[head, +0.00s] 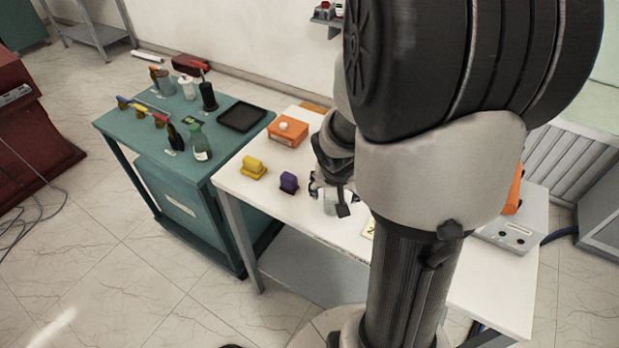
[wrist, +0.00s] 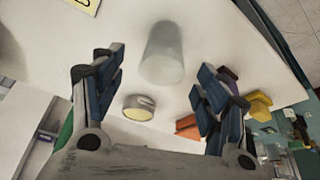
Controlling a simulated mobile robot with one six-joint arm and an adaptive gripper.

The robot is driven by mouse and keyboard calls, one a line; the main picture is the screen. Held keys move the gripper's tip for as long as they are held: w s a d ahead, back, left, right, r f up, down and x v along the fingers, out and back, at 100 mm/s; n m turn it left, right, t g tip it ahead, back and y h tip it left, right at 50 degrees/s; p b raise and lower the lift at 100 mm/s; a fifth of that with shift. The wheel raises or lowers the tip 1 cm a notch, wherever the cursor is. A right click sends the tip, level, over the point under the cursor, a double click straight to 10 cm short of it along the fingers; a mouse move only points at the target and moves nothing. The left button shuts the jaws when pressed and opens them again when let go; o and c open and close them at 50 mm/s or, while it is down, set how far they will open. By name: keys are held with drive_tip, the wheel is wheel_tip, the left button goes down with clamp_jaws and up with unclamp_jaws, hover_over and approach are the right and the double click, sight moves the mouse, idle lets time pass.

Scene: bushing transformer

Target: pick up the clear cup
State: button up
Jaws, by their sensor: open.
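The clear cup (wrist: 162,54) stands on the white table in the wrist view, frosted grey and see-through, ahead of my fingers and roughly between their tips. My gripper (wrist: 161,75) is open with its blue-padded fingers spread and nothing held. I cannot tell how far the cup is from the fingertips. In the head view my gripper (head: 333,190) is low over the white table, beside a pale shape that seems to be the cup (head: 329,205); the fingers and my arm partly hide it.
A round cream-topped object (wrist: 138,107) lies between my fingers, nearer the palm. A purple block (head: 288,182), a yellow block (head: 253,167) and an orange box (head: 288,133) stand left of my gripper on the white table (head: 232,183). A green table (head: 172,115) holds bottles and tools.

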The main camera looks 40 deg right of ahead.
sight(334, 197)
drive_tip(key=b+x, duration=0.3)
drive_tip(key=x, duration=0.2)
drive_tip(key=shift+w+f, duration=0.15)
drive_tip(key=shift+f, duration=0.2)
drive_tip(key=shift+c, duration=0.5)
drive_tip(key=shift+a, duration=0.1)
drive_tip(key=c, duration=1.1)
